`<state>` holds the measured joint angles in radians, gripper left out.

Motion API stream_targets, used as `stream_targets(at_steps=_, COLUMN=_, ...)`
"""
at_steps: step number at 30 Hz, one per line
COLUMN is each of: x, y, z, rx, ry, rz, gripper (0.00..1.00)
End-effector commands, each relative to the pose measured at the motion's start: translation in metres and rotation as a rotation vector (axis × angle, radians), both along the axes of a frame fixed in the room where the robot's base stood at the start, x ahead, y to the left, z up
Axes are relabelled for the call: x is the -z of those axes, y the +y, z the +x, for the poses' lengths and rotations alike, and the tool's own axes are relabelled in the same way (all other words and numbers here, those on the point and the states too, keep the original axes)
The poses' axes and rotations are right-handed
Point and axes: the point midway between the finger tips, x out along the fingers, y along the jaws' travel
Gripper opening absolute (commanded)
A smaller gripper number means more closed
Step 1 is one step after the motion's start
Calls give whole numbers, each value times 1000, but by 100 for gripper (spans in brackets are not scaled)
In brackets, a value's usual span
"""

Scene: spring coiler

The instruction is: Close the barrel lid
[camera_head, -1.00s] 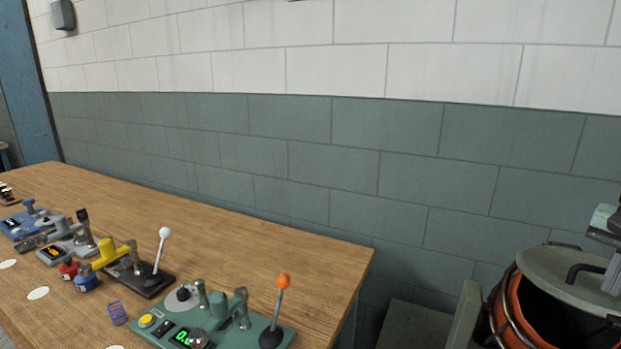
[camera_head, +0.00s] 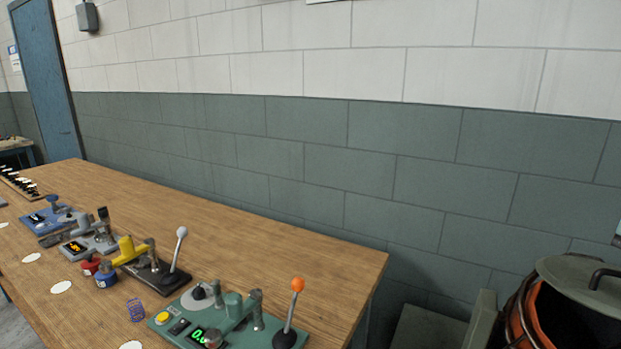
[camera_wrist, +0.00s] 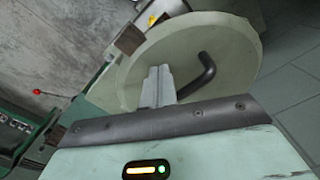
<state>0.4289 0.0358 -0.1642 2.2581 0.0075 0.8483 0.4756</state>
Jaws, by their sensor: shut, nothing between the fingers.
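The barrel (camera_head: 517,318) stands at the lower right of the head view, cut off by the picture edge. Its orange wall and dark inside show below the lid. The round grey-green lid (camera_head: 572,277) is tilted up over the opening, which shows dark beneath it. A black bent handle (camera_head: 603,275) sits on the lid. In the wrist view the lid (camera_wrist: 225,42) is a pale disc ahead of my gripper (camera_wrist: 158,82), with the handle (camera_wrist: 207,72) just right of the fingers. The fingers are shut and empty. I cannot tell whether they touch the lid.
A wooden bench (camera_head: 330,262) fills the left, with a green coiler (camera_head: 262,337), a black lever device (camera_head: 160,275) and other small machines. A grey box (camera_head: 425,325) stands between bench and barrel. A tiled wall (camera_head: 420,160) is behind. Grey floor (camera_wrist: 298,100) is clear beyond the lid.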

Motion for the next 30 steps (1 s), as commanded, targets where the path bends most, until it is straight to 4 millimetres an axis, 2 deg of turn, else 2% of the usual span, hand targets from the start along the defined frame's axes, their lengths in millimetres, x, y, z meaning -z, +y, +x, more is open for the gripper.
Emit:
stream_targets(at_steps=1, x=-11, y=0, z=0, rx=0, ry=0, rz=0, gripper=0)
stream_targets(at_steps=18, x=-64, y=0, z=0, rx=0, ry=0, rz=0, gripper=0)
stream_targets(at_steps=30, x=-67, y=0, z=0, rx=0, ry=0, rz=0, gripper=0)
